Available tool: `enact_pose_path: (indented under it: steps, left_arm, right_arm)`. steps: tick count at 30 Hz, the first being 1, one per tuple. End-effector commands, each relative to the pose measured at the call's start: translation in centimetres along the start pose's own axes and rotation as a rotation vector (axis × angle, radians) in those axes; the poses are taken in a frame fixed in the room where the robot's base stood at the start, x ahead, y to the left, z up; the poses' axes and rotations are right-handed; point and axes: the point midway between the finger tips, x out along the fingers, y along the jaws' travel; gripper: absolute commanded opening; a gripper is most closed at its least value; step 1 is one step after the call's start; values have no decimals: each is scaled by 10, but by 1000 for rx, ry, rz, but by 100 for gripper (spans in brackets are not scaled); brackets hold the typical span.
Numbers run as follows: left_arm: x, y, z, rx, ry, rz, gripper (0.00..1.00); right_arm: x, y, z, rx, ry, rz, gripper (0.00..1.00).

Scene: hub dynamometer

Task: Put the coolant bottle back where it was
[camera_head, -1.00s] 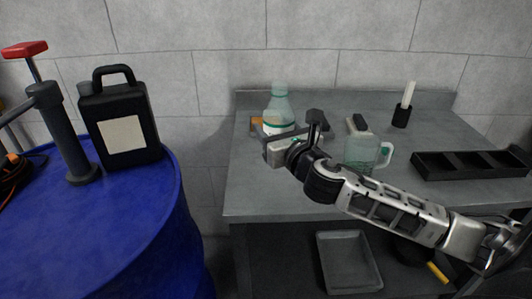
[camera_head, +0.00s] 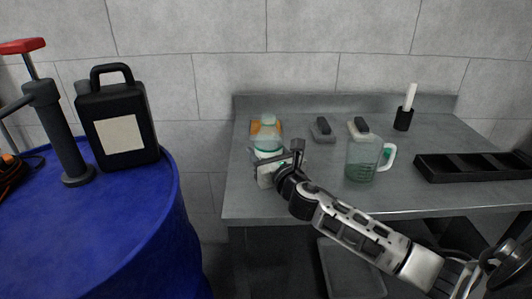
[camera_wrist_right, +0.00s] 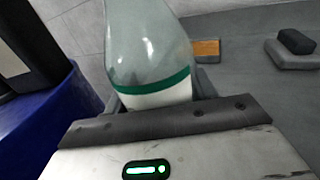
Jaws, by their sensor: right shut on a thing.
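The coolant bottle (camera_head: 268,137), pale and see-through with a green band, is upright or nearly so over the left part of the grey workbench (camera_head: 300,205). My right gripper (camera_head: 277,161) is shut on its lower part. In the right wrist view the bottle (camera_wrist_right: 147,50) stands between the fingers, with its green band just above them and its top out of frame. The gripper hides the bottle's base, so I cannot tell whether it touches the bench. My left gripper is not in view.
A measuring jug (camera_head: 362,160) stands right of my right gripper. Behind are an orange block (camera_head: 259,127), two dark-topped blocks (camera_head: 322,130) (camera_head: 358,128) and a black holder (camera_head: 403,119). A compartment tray (camera_head: 470,168) lies right. A blue drum (camera_head: 90,225) bears a black canister (camera_head: 118,125).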

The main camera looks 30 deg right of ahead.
Motion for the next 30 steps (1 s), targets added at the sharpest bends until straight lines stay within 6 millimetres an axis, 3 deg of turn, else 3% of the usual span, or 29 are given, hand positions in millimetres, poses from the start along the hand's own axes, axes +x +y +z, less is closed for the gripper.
enact_pose_path:
  steps: [4, 5, 6, 7, 17, 23, 30]
  left_arm:
    - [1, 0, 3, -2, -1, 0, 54]
    - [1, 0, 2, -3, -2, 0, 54]
    - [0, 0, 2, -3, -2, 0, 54]
    - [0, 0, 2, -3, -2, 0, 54]
    - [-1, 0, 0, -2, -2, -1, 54]
    - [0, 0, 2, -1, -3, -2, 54]
    - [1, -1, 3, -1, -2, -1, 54]
  right_arm:
    - [0, 0, -3, 0, -1, 0, 31]
    - [0, 0, -2, 0, -1, 0, 65]
    - [0, 0, -2, 0, -1, 0, 76]
    - [0, 0, -2, 0, 0, 0, 79]
    - [0, 0, 3, 0, -1, 0, 79]
    - [-31, 0, -1, -2, 2, 2, 79]
    - [-84, 0, -1, -1, 3, 1, 79]
